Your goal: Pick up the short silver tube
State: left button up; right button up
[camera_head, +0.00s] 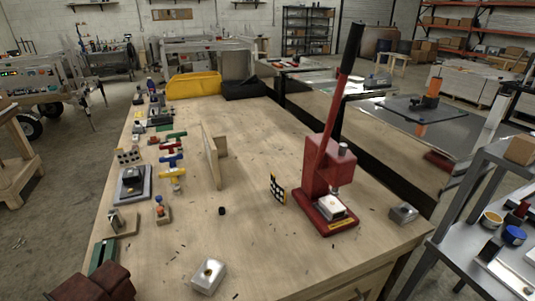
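I cannot clearly make out a short silver tube in the head view. A small dark cylinder (222,210) stands alone near the middle of the wooden workbench (258,150); its colour looks black rather than silver. A silver block (209,275) with a round brownish spot on top sits at the near edge. Another silver block (331,208) sits on the base of the red arbor press (325,180), under its ram. Neither of my grippers is in view.
A dark red object (98,284) fills the bench's near left corner. Coloured T-handled pieces (172,160) and small fixtures line the left side. An upright wooden board (211,155) stands mid-bench, with a checkered marker plate (277,189) beside the press. The bench centre is mostly clear.

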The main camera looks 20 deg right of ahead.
aim_at(337, 211)
jog(key=z, duration=1.3)
